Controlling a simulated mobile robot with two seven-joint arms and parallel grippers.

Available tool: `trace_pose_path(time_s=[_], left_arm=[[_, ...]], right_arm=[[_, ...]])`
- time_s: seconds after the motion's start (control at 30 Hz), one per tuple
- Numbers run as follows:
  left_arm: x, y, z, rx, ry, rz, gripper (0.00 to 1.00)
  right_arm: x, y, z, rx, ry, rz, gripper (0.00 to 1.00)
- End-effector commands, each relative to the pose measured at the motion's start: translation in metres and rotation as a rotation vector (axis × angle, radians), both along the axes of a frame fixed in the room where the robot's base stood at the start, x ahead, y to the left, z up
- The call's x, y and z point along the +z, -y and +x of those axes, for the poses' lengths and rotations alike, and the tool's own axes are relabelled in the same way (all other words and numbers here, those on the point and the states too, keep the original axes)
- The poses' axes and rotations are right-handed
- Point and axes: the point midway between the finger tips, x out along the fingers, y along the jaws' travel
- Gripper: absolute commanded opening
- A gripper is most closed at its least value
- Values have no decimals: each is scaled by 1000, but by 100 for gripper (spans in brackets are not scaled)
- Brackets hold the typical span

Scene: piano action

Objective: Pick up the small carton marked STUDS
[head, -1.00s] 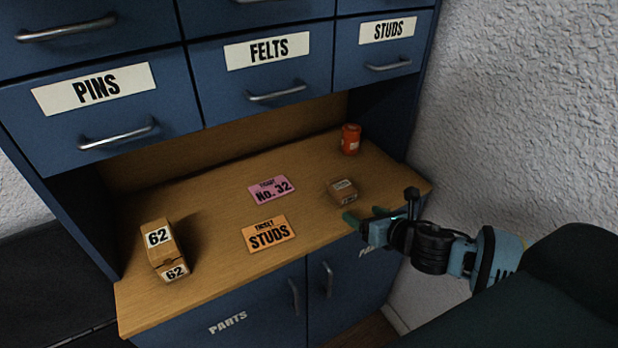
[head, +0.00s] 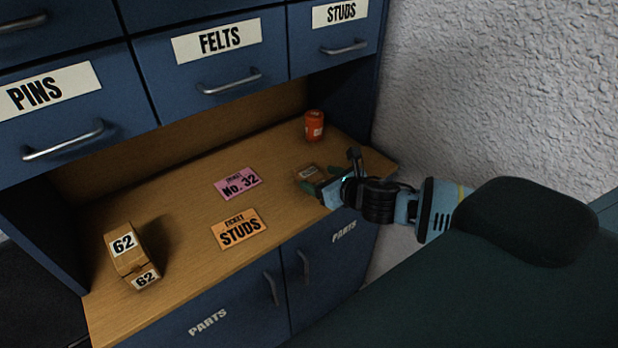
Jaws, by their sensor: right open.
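A small brown carton (head: 308,173) sits on the wooden counter, right of the pink ticket. Its label is too small to read, and its right side is partly hidden by my right gripper. My right gripper (head: 320,182) is open, with its green fingertips at the carton, one near its front and one near its right side. I cannot tell whether they touch it. An orange ticket marked STUDS (head: 239,229) lies flat on the counter. My left gripper is not in view.
A pink ticket marked No. 32 (head: 238,184) lies behind the orange one. Brown cartons marked 62 (head: 128,255) stand at the left. An orange-red jar (head: 314,126) stands behind the small carton. Blue drawers (head: 215,75) overhang the counter (head: 180,215); a rough wall is at the right.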

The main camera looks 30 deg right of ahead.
Motion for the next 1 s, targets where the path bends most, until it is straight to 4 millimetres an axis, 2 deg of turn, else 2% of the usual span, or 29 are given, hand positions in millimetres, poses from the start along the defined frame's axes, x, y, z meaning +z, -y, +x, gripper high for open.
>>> trace_pose_path(time_s=[0.1,0.3,0.6,0.97,1.0], left_arm=[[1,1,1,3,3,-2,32],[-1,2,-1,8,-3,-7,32],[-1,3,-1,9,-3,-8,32],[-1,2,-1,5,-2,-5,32],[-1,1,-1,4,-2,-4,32]], right_arm=[[-4,-2,17,-2,3,5,71],[-13,-4,34,-1,0,2,71],[-13,-4,36,1,1,1,70],[-13,-4,36,1,1,1,22],[-13,-4,36,1,1,1,22]])
